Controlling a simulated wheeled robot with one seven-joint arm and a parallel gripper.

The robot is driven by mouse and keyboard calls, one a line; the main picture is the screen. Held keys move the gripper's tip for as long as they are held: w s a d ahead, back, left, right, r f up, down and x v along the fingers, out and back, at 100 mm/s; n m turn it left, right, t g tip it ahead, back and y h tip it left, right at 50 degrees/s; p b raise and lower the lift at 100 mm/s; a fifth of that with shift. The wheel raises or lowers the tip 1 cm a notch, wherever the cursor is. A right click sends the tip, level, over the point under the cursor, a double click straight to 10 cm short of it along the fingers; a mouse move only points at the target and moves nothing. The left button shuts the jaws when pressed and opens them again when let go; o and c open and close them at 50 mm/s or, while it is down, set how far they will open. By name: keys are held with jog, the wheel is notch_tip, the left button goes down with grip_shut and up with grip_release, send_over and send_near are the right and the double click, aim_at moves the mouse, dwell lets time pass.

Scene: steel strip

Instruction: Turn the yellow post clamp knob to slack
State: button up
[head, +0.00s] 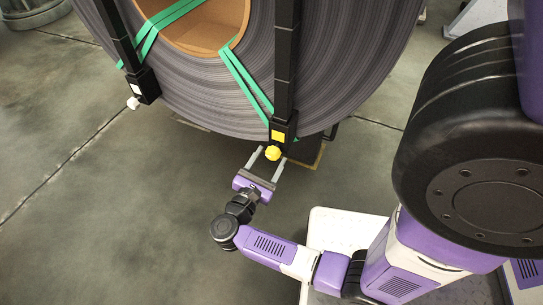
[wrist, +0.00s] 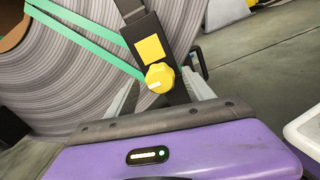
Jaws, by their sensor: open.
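The yellow knob (head: 273,153) sits at the lower end of a black post clamp (head: 284,128) with a yellow label, in front of the steel coil. In the wrist view the knob (wrist: 159,78) shows a white pointer mark on its face, lying nearly level toward the left. My gripper (head: 267,160) is open, its two grey fingers reaching toward the knob, one on each side of it. I cannot tell whether either finger touches the knob. In the wrist view the fingers are partly hidden behind the gripper body and the clamp.
The large steel strip coil (head: 225,85) fills the upper middle, with green straps (head: 240,80) over it. A second black post with a white knob (head: 133,103) stands to the left. Open concrete floor (head: 90,215) lies at left and front.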

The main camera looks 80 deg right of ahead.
jog(key=shift+x, duration=1.05)
jog(key=shift+c, duration=0.2)
grip_shut()
